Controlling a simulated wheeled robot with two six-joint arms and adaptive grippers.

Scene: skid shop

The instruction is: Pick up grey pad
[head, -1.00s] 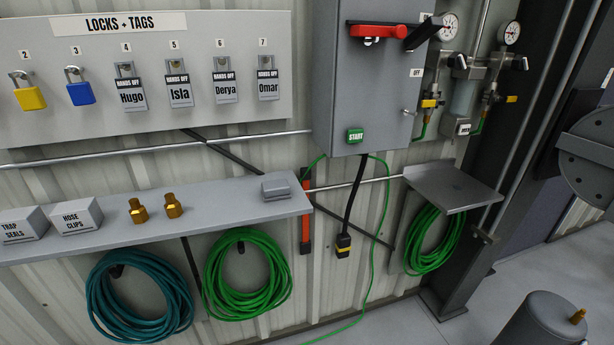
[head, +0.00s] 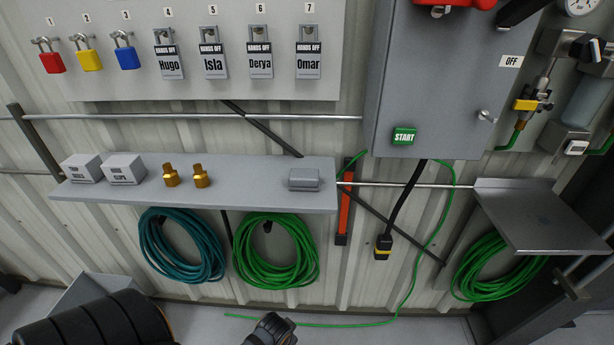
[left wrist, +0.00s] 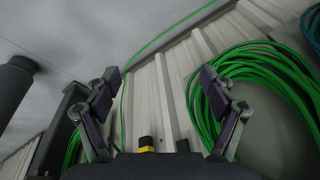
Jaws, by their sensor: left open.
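The grey pad (head: 304,180) is a small, low grey block lying on the right end of the grey wall shelf (head: 250,196) in the head view. Nothing is touching it there. My left gripper (left wrist: 163,85) shows in the left wrist view with its two fingers spread wide and nothing between them. The pad cannot be made out in the left wrist view. In the head view, dark parts of my arm show at the bottom edge, well below the shelf. My right gripper is in neither view.
Two brass fittings (head: 200,177) and two labelled boxes (head: 122,169) stand left of the pad on the shelf. Coiled green hose (head: 275,262) and teal hose (head: 183,262) hang below. A grey cabinet (head: 440,100) and a black plug (head: 382,246) are to the right.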

